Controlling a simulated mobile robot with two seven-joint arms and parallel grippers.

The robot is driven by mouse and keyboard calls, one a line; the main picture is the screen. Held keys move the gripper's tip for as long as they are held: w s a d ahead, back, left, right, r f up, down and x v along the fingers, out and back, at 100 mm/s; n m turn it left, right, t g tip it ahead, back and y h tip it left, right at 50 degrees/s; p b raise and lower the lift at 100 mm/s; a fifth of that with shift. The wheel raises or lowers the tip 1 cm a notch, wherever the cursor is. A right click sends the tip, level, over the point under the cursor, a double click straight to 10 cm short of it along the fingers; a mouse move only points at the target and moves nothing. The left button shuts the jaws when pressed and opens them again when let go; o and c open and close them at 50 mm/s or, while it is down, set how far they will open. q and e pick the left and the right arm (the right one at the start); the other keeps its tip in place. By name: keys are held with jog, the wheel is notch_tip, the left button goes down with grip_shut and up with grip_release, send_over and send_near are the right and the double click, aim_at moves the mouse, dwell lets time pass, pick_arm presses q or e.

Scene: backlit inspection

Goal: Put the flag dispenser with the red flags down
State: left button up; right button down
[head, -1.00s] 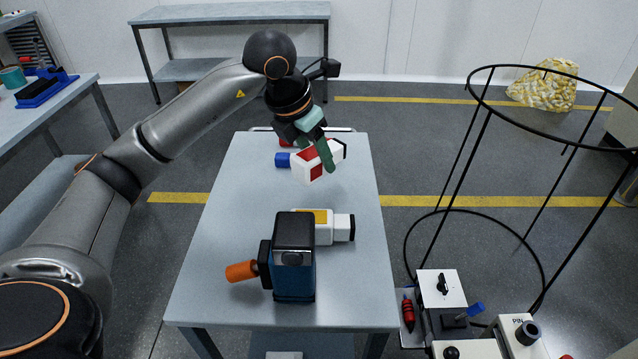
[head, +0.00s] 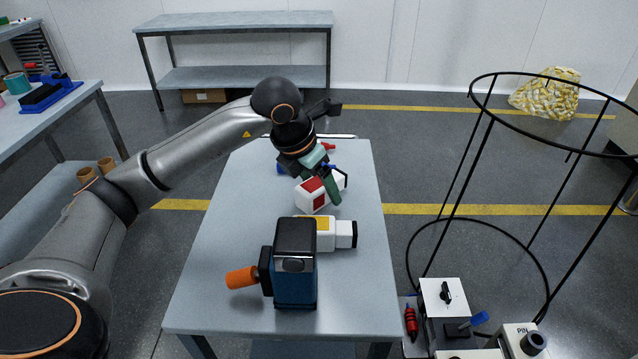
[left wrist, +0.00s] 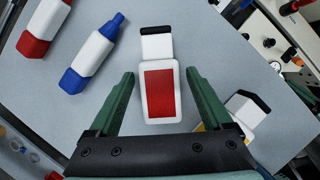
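The flag dispenser with the red flags (head: 309,195) is a white box with a red window and a black end. It lies on the grey table (head: 215,290) and also shows in the left wrist view (left wrist: 160,93). My left gripper (head: 328,187) is just above it. In the left wrist view its green fingers (left wrist: 160,75) stand open on both sides of the dispenser, with a gap at each side. The gripper hides part of the dispenser in the head view. My right gripper is not in view.
A yellow-windowed dispenser (head: 325,232) lies nearer on the table, beside a blue-black device (head: 295,265) with an orange handle. A blue-ended white bottle (left wrist: 90,60) and a red-ended one (left wrist: 44,25) lie beyond. A black ring frame (head: 470,185) stands right of the table.

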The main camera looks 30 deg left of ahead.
pick_arm(q)
jog(key=shift+r, duration=0.1)
jog(key=p+v, duration=0.1)
jog(key=v, duration=1)
jog(key=shift+s+r+p, duration=0.3)
jog(key=shift+r, duration=0.05)
jog(key=shift+a, duration=0.1)
